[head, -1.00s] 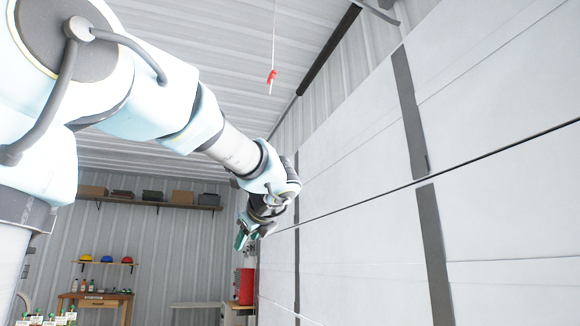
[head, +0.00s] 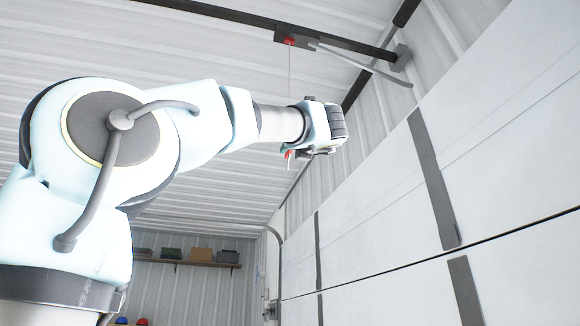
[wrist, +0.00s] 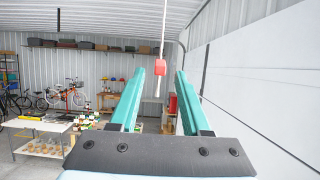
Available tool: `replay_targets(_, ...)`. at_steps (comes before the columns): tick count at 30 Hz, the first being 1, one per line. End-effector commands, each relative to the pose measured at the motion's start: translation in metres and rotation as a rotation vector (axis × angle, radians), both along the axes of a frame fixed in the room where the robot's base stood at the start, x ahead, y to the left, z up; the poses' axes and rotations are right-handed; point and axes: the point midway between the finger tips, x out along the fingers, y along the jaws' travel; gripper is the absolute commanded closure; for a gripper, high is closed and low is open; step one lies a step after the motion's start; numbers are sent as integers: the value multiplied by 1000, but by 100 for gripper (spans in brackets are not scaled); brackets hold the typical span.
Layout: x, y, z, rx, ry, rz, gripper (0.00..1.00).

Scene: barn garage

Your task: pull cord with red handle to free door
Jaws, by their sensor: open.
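The red handle (head: 288,154) hangs on a thin white cord (head: 290,75) from the dark ceiling rail. In the head view my wrist hides part of the cord, and the handle shows just below the wrist. My gripper (wrist: 160,74) is open, with two teal fingers. In the wrist view the red handle (wrist: 161,67) appears in the gap between the fingertips, its pale lower end hanging lower. Whether it is at the same depth as the fingers, I cannot tell. Neither finger visibly touches it. The white door (head: 400,225) stands shut at the right.
The dark rail (head: 340,48) runs overhead with a red part (head: 289,41) where the cord starts, and a curved grey arm reaches toward the door. A shelf with boxes (head: 187,262) is on the far wall. A white table (wrist: 35,138) stands lower left, in the wrist view.

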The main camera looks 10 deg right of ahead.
Motion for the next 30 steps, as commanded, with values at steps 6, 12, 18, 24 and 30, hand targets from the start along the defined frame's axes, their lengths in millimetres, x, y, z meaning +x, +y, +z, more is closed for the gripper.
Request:
replay_targets(6, 31, 3, 16, 2, 2, 1, 52)
replay_targets(12, 42, 5, 18, 0, 2, 0, 52)
replay_targets(18, 43, 5, 17, -1, 1, -1, 52)
replay_targets(24, 43, 5, 17, -1, 1, -1, 67)
replay_targets(30, 43, 5, 17, -1, 1, -1, 90)
